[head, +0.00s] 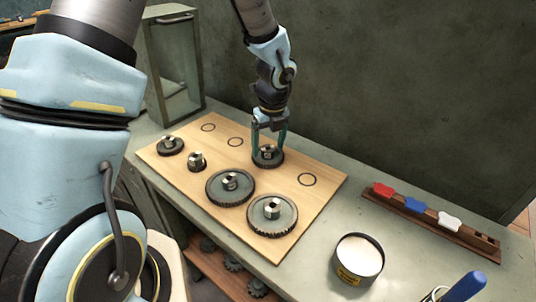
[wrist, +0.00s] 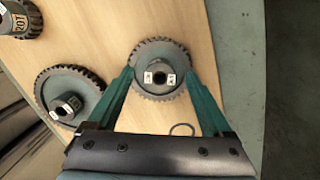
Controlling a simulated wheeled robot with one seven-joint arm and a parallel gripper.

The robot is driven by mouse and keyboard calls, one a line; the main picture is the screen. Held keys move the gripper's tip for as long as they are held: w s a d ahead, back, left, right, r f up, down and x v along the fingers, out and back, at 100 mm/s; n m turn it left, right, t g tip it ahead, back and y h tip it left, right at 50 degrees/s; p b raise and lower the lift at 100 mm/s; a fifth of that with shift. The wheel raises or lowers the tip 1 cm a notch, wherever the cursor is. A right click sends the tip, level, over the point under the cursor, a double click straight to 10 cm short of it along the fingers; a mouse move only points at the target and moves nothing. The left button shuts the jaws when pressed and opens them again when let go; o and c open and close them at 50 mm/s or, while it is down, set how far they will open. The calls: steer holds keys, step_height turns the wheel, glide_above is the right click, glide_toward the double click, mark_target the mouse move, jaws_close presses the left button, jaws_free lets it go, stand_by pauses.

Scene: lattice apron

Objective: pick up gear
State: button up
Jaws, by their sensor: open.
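A dark grey gear (head: 267,160) with a raised light hub lies flat on a wooden board (head: 325,183). In the wrist view this gear (wrist: 150,92) shows its toothed rim and hub face-on. My gripper (head: 268,130) points down over it, with its teal fingers on either side of the hub. In the wrist view my gripper (wrist: 159,72) is open, its fingertips at the left and right of the gear. I cannot tell whether they touch it. Other gears stand on the board: two large ones (head: 219,196) (head: 284,226) and two smaller ones (head: 171,149) (head: 197,167).
A glass-fronted cabinet (head: 174,65) stands at the back left. A rack (head: 391,205) with red, blue and white pieces lies at the right. A round tin (head: 358,259) and a blue-handled tool (head: 465,288) are near the front.

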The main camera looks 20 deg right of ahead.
steer(key=shift+c, duration=0.3)
jaws_close()
stand_by(0.5)
stand_by(0.6)
